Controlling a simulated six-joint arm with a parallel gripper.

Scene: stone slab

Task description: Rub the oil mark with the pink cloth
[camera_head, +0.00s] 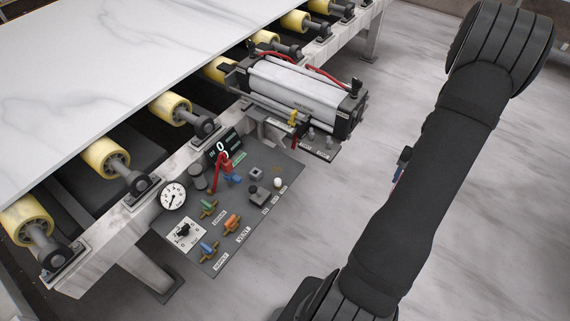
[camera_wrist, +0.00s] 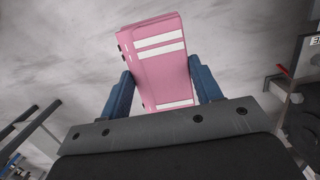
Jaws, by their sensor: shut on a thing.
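The pink cloth (camera_wrist: 160,68) is a folded block with white stripes, seen in the wrist view. My gripper (camera_wrist: 160,88) has blue fingers on either side of it and is shut on it. The cloth is held up, with a blurred grey marbled surface behind it. I cannot make out an oil mark for certain in either view.
A white marble slab (camera_head: 110,50) lies on yellow rollers (camera_head: 105,157) at the left. A control panel (camera_head: 228,262) with a gauge (camera_head: 172,197), valves and a red lever stands in front. A silver cylinder unit (camera_head: 297,90) sits behind it. Grey floor lies between panel and arm.

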